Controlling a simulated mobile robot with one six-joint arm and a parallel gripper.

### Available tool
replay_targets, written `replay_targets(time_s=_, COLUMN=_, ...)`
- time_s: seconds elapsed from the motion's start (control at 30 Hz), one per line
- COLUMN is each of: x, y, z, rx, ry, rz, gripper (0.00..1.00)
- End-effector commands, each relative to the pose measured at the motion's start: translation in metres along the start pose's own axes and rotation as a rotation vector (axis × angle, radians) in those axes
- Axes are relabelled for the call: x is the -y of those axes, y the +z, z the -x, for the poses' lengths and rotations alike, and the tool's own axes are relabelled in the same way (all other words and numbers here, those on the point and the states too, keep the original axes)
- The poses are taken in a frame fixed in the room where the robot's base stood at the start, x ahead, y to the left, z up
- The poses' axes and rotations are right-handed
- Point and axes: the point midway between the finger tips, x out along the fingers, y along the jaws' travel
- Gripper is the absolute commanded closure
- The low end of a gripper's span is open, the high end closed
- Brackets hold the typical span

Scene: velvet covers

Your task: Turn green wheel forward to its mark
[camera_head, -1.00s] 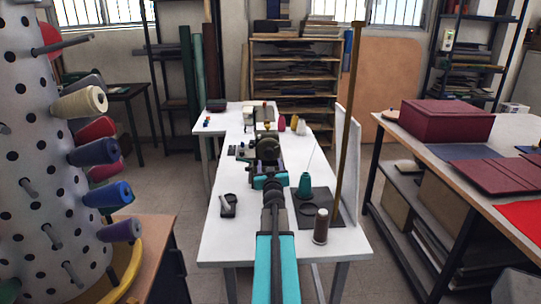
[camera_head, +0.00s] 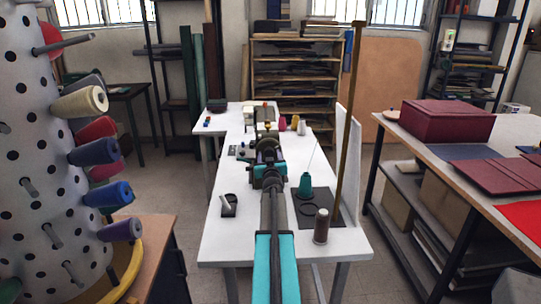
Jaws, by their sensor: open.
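A dark green round shape (camera_head: 265,142), which looks like the wheel, stands on the white table in line with my arm. It is small, and its mark cannot be made out. My gripper (camera_head: 266,157) is at the far end of my teal and dark arm, right in front of the wheel in the picture. It is open, its fingers hard to pick out against the dark parts. I cannot tell whether they touch the wheel or stand around it. My own wrist hides the lower part.
A tall brass pole (camera_head: 346,125) rises at right. A pegged spool drum (camera_head: 30,170) stands at far left.

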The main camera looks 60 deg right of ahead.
Motion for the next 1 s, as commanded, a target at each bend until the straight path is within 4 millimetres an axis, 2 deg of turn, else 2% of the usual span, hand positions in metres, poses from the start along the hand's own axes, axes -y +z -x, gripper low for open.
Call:
replay_targets(time_s=0.2, x=0.0, y=0.0, z=-0.011, rx=0.0, ry=0.0, rz=0.0, gripper=0.46)
replay_targets(time_s=0.57, x=-0.001, y=0.0, z=-0.013, rx=0.0, ry=0.001, rz=0.0, gripper=0.46)
replay_targets(time_s=0.6, x=-0.001, y=0.0, z=-0.013, rx=0.0, ry=0.001, rz=0.0, gripper=0.47)
replay_targets(time_s=0.83, x=-0.001, y=0.0, z=-0.013, rx=0.0, ry=0.001, rz=0.0, gripper=0.86)
replay_targets(time_s=0.87, x=-0.001, y=0.0, z=-0.013, rx=0.0, ry=0.001, rz=0.0, gripper=0.87)
replay_targets(time_s=0.9, x=-0.007, y=0.001, z=-0.021, rx=0.001, ry=0.003, rz=0.001, gripper=0.86)
replay_targets(time_s=1.0, x=-0.004, y=0.0, z=-0.015, rx=0.0, ry=0.003, rz=0.002, gripper=0.87)
